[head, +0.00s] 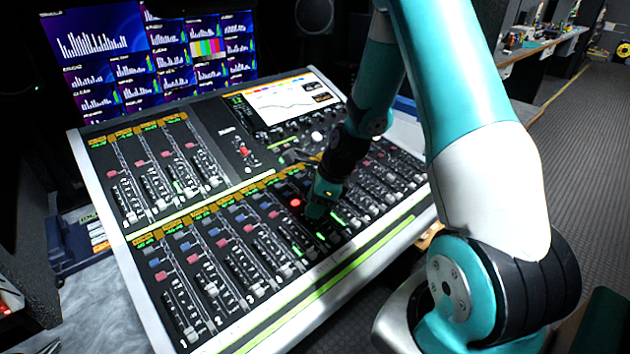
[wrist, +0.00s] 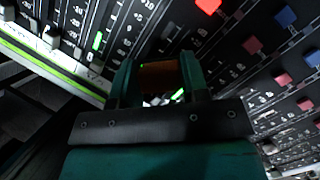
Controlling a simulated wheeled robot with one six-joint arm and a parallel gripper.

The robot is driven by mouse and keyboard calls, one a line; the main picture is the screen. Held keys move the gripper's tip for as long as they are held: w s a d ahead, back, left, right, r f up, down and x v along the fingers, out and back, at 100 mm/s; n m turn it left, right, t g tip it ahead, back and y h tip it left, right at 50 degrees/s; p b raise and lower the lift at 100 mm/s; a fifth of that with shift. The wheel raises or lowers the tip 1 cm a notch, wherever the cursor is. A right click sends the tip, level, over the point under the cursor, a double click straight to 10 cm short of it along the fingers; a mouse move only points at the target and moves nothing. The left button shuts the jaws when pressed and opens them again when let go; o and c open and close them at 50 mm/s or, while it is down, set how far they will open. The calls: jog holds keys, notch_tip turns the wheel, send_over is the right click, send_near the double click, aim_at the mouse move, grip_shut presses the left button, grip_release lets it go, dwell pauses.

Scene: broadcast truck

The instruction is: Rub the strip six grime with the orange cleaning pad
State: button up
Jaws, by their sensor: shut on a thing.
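My gripper (head: 318,205) reaches down over the middle of the lower fader row on the mixing console (head: 150,240). In the wrist view, my gripper (wrist: 160,80) is shut on the orange cleaning pad (wrist: 160,78), which looks dark orange-brown between the two teal fingers. The pad is close to the console face; I cannot tell whether it touches. Small whitish patches (wrist: 152,101) show just below the pad, but I cannot tell whether they are grime or a fader. The strip number under the gripper is not readable, and the grime is not clearly visible.
A lit red button (head: 296,202) is just left of the gripper, among raised faders and coloured buttons. A tilted screen (head: 290,100) stands at the console's back right. Monitors (head: 150,55) fill the back wall. A workbench (head: 540,45) is far right beside open floor.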

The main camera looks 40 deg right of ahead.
jog(key=shift+r+p, duration=1.8)
jog(key=shift+r, duration=0.45)
jog(key=shift+f, duration=0.1)
